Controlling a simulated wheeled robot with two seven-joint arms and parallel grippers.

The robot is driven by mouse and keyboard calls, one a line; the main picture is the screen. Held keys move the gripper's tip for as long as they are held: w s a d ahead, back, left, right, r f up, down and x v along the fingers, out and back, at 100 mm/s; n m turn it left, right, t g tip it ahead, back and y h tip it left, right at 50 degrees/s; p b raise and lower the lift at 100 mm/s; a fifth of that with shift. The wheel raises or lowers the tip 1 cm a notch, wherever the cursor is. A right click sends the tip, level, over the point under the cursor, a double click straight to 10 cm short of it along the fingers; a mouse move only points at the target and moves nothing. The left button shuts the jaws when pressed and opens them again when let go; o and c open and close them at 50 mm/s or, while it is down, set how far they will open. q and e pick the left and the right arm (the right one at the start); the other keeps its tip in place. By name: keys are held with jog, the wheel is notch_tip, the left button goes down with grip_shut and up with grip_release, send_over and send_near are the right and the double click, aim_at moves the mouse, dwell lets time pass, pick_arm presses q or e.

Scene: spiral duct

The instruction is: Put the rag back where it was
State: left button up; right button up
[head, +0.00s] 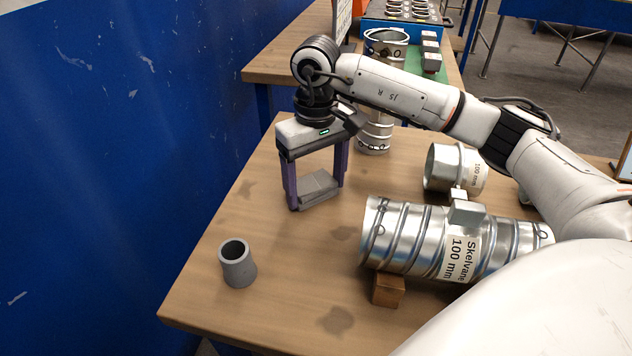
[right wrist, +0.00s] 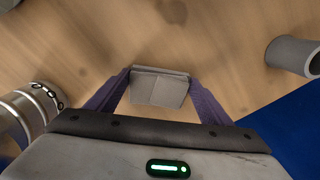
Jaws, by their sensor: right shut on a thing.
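The rag (head: 317,186) is a grey, flat folded cloth between the two purple fingers of my right gripper (head: 318,195). The gripper points down over the left part of the table and is shut on the rag, one finger at each side. In the right wrist view the rag (right wrist: 158,91) spans the gap between the fingertips. It is at or just above the tabletop; I cannot tell whether it touches. My left gripper is not in view.
A grey hollow cylinder (head: 238,265) stands near the table's left front edge. A spiral duct (head: 410,240) lies to the right, with a wooden block (head: 389,291) by it. A short metal ring (head: 445,170) and upright duct (head: 374,137) are behind. Bare table (head: 270,315) lies in front.

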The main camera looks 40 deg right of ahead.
aim_at(316, 186)
jog(key=o, duration=1)
jog(key=shift+f, duration=0.1)
notch_tip(316, 186, up, 12)
jog(key=shift+r+p, duration=0.2)
jog(key=shift+p, duration=0.15)
